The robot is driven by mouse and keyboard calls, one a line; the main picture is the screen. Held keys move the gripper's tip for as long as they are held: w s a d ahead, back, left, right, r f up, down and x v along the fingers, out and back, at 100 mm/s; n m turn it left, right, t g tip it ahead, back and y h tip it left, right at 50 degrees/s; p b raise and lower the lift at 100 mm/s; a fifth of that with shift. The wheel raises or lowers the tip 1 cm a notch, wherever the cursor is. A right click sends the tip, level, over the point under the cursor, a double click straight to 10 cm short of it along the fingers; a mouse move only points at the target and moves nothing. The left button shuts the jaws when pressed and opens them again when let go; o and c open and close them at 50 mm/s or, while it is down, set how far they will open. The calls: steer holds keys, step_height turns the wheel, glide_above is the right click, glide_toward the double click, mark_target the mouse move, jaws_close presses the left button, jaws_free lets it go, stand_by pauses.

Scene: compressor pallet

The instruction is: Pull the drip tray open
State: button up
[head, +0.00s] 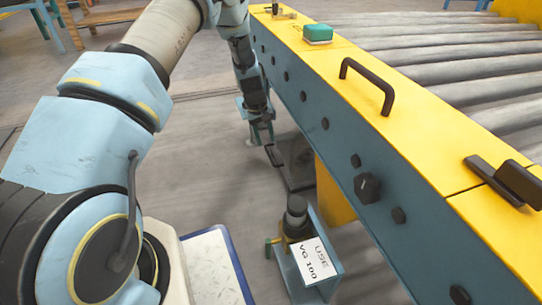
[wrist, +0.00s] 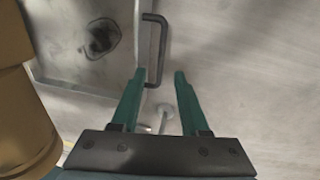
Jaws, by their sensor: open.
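The drip tray (head: 299,174) is a flat grey pan low by the floor, beside the blue side of the conveyor frame. In the wrist view the tray (wrist: 75,62) shows at the upper left, with a dark stain on it. Its black bar handle (head: 273,155) sticks out at the left edge; it also shows in the wrist view (wrist: 163,45). My gripper (head: 266,139) is just above the handle. Its teal fingers (wrist: 160,74) are open, with the handle's near end by the left fingertip. I cannot tell whether they touch. Nothing is held.
The blue frame with its yellow top (head: 365,90) runs along the right, with dark bolts and a knob (head: 367,188). A stand (head: 322,272) with a sign "USE VG 100" and a dark bottle (head: 296,215) stands nearer. A yellow cylinder (wrist: 22,120) fills the wrist view's left edge. Floor left of the tray is clear.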

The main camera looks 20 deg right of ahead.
mark_target(269, 155)
steer(key=f+b, duration=0.1)
steer(key=f, duration=0.3)
steer(key=d+f+b, duration=0.1)
steer(key=f, duration=0.2)
steer(key=shift+d+b, duration=0.1)
steer(key=shift+b, duration=0.25)
steer(key=shift+r, duration=0.1)
steer(key=shift+c, duration=0.4)
jaws_close()
stand_by(0.5)
